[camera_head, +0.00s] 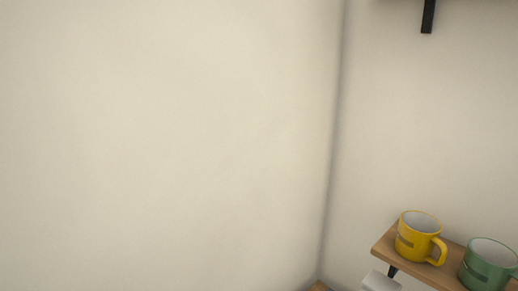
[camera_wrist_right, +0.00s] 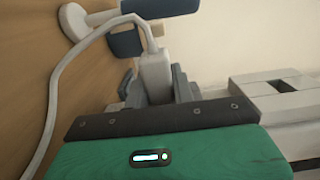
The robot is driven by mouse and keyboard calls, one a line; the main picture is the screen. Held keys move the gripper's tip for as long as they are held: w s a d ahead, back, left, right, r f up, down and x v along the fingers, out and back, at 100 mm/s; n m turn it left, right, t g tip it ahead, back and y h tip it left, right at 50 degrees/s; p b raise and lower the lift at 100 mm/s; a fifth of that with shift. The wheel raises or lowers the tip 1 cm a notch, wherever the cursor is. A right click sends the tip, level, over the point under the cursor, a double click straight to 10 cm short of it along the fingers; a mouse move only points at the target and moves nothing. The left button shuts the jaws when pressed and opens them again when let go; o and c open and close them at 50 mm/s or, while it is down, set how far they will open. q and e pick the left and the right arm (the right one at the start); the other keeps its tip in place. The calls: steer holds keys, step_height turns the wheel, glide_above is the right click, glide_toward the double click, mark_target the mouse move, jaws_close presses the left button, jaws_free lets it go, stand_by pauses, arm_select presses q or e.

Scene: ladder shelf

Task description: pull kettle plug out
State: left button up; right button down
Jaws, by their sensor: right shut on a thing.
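My right gripper (camera_wrist_right: 158,92) shows in the right wrist view, with its green body at the bottom. Its grey fingers are shut on a white plug (camera_wrist_right: 155,70). A white cord (camera_wrist_right: 53,100) leaves the plug's top, bends left and runs down the left side. The plug's far end is hidden between the fingers, so I cannot tell whether it sits in a socket. No kettle can be made out for sure. Neither gripper shows in the head view.
A wooden shelf (camera_head: 381,246) at lower right in the head view holds a yellow mug (camera_head: 412,240) and a green mug (camera_head: 485,264). In the wrist view, a wooden surface (camera_wrist_right: 30,60) is at left, near a white round part (camera_wrist_right: 73,22) and a blue bar (camera_wrist_right: 160,8).

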steer(key=shift+s+a, duration=0.3)
steer(key=shift+a, duration=0.05)
steer(key=shift+s+a+p, duration=0.9)
steer(key=shift+s+a, duration=1.4)
steer(key=shift+a, duration=0.25)
